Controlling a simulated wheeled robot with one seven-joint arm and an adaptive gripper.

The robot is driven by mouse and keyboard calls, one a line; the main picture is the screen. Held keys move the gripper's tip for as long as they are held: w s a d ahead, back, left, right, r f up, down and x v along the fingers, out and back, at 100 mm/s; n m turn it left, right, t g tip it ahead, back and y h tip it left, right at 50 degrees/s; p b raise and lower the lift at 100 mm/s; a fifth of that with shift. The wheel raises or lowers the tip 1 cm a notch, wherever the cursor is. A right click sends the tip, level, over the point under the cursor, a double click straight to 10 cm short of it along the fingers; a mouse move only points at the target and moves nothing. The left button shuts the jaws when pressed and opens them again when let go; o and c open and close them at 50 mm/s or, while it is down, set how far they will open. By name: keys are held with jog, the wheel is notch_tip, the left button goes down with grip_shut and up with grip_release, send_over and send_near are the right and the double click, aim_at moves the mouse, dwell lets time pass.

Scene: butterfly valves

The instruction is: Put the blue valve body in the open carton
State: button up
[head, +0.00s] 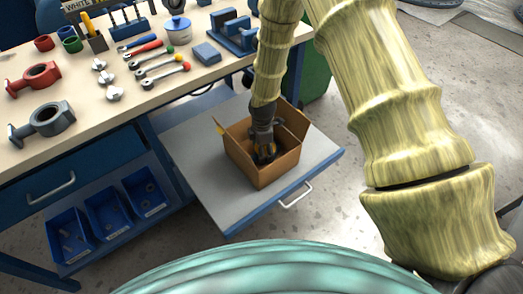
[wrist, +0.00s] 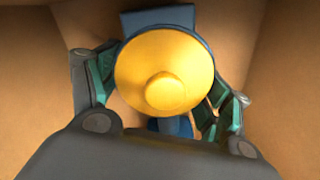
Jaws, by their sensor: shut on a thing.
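The open carton (head: 278,172) stands on a grey pull-out board, its flaps up. My gripper (head: 264,149) reaches down inside it. In the wrist view my gripper (wrist: 160,92) is shut on the blue valve body (wrist: 158,19), with a finger on each side. A round yellow part with a central knob (wrist: 165,90) faces the camera and covers most of the blue body. Brown carton walls (wrist: 285,60) surround them. I cannot tell whether the body touches the carton floor.
The pull-out board (head: 205,150) has free room around the carton. On the bench left are a red valve body (head: 34,78), a grey valve body (head: 42,123) and several tools. A green bin (head: 316,72) stands behind.

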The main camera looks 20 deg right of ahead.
jog(key=shift+f, duration=0.1)
jog(key=o, duration=1.5)
jog(key=shift+c, duration=0.2)
notch_tip(320, 180, up, 12)
jog(key=shift+r+p, duration=0.1)
jog(key=shift+p, duration=0.75)
